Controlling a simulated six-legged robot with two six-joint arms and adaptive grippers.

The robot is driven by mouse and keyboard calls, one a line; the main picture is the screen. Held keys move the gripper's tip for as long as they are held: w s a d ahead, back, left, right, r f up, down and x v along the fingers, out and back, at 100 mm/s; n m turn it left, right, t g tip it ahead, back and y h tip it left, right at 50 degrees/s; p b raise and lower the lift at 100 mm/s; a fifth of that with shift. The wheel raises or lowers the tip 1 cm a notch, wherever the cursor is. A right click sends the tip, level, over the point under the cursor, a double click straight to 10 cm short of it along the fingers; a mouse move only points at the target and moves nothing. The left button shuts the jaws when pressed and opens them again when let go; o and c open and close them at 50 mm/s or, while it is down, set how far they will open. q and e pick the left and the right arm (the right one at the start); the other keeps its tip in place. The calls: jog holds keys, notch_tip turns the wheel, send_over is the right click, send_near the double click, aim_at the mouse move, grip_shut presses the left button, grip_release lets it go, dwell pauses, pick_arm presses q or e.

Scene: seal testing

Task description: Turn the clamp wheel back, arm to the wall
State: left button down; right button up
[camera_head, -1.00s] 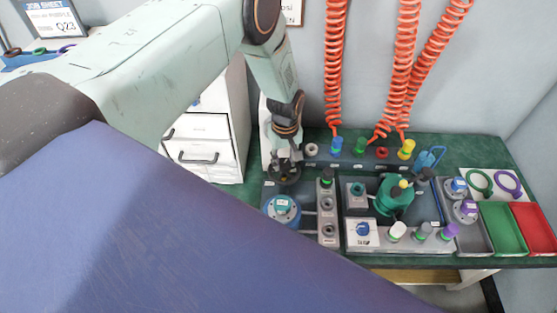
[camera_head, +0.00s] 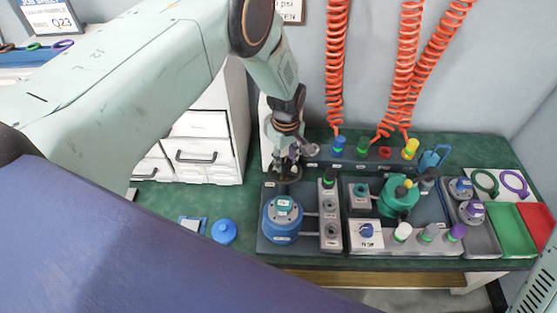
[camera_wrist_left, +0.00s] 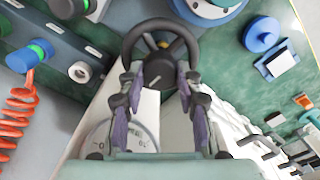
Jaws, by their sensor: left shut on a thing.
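The dark clamp wheel (camera_head: 286,173) stands at the back left of the green bench, behind the blue round test chamber (camera_head: 282,219) with a teal label. In the left wrist view the wheel (camera_wrist_left: 133,33) is a black ring with spokes around a dark hub. My left gripper (camera_head: 284,154) reaches down onto the wheel from above. In the wrist view its purple-padded fingers (camera_wrist_left: 160,95) are on either side of the wheel's near part, shut on it. The fingers hide part of the rim. My right gripper is not in view.
A rail with coloured hose fittings (camera_head: 362,148) and hanging orange coils (camera_head: 337,60) lies right of my left gripper. A green pump-like device (camera_head: 399,197) and a green tray (camera_head: 507,238) stand further right. White drawers (camera_head: 205,155) are at the left. A blue cap (camera_head: 224,232) lies front left.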

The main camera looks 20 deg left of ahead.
aim_at(285, 162)
pick_arm(q)
jog(key=shift+s+d+f, duration=0.1)
jog(key=shift+s+f, duration=0.1)
jog(key=shift+s, duration=0.1)
dwell(0.4)
jog(key=c, duration=1.3)
grip_release()
jog(key=o, duration=0.4)
jog(key=shift+w+r, duration=0.15)
notch_tip(285, 162, up, 12)
jog(key=shift+r, duration=0.1)
